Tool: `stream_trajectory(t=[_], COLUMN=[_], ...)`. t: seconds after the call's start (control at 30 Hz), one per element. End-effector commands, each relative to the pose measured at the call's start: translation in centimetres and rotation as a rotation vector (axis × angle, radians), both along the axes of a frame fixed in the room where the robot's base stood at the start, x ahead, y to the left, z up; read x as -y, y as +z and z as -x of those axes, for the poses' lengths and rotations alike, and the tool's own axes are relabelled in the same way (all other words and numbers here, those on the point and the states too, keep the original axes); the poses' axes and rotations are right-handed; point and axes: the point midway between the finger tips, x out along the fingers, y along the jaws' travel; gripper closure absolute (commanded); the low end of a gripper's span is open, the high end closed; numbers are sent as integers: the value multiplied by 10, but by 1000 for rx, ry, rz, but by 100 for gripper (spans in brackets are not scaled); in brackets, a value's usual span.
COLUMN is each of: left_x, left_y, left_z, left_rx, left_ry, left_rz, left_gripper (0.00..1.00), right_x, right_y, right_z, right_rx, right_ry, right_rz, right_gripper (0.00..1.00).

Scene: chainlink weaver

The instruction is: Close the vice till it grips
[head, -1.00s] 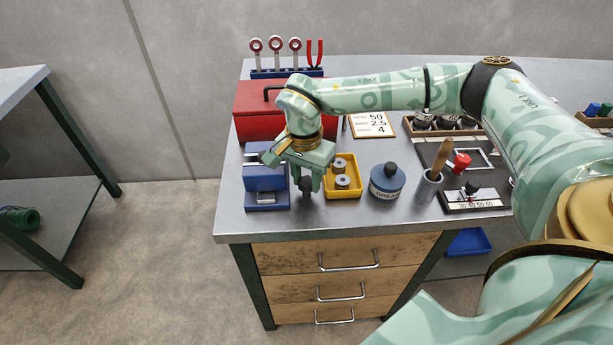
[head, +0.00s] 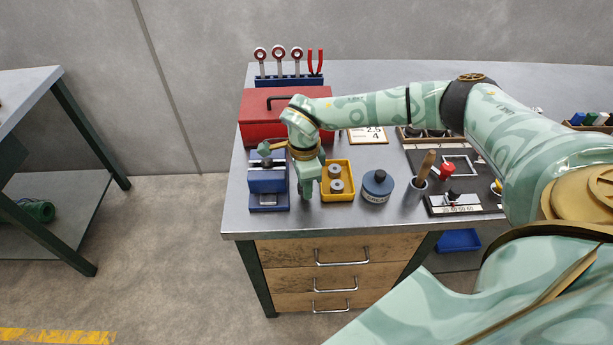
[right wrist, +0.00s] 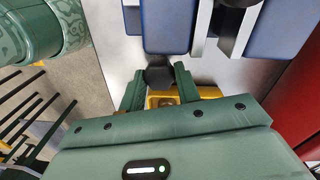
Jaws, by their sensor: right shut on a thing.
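The blue vice (head: 267,183) stands at the bench's left front corner, and its blue blocks with grey jaw faces (right wrist: 203,28) show at the top of the right wrist view. A dark piece (right wrist: 237,20) shows at the jaws; whether both jaws touch it I cannot tell. My right gripper (head: 305,190) points down just right of the vice. In the right wrist view its green fingers (right wrist: 160,88) are shut on a black knob (right wrist: 159,74) beside the vice, apparently its handle. The fingers hide part of the knob. My left gripper is out of view.
A yellow bin (head: 338,194) with grey rollers stands close right of my gripper, then a blue grease tin (head: 377,187) and a brush cup (head: 417,190). A red toolbox (head: 258,128) stands behind the vice. The bench's front edge is close.

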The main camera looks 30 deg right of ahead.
Motion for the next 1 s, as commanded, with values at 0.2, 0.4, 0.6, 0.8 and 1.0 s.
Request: stream_trajectory(t=[0.2, 0.4, 0.6, 0.8, 1.0], left_x=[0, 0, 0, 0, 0], left_y=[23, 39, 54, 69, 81], left_z=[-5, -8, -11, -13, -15], left_rx=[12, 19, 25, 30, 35], left_ry=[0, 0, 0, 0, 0], left_rz=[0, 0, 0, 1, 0], left_gripper=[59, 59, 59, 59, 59], right_x=[0, 0, 0, 0, 0], right_y=[5, 5, 5, 4, 4], right_z=[0, 0, 0, 1, 1], right_rx=[1, 1, 1, 0, 1], right_ry=[-205, -395, -585, -772, -934], right_rz=[-1, -1, -1, -1, -2], right_gripper=[91, 91, 91, 91, 91])
